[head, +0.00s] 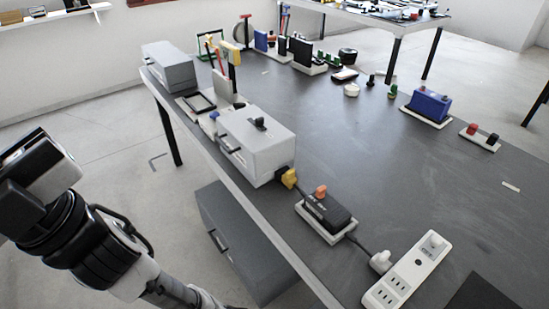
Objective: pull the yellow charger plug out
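The yellow charger plug (289,178) sits at the near right end of the light grey box (275,136), low on its side, and appears pushed into it. A black charger unit (326,211) with an orange knob rests on a white tray just to the right of the plug. My gripper (38,168) is at the far left, off the table and well apart from the plug. Its fingertips do not show clearly, so I cannot tell whether it is open or shut.
A dark cable runs from the charger unit to a white plug (380,261) by the white power strip (408,273). A dark grey cabinet (240,246) stands under the table (390,170). A blue block (430,104) stands farther back. The table's middle is clear.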

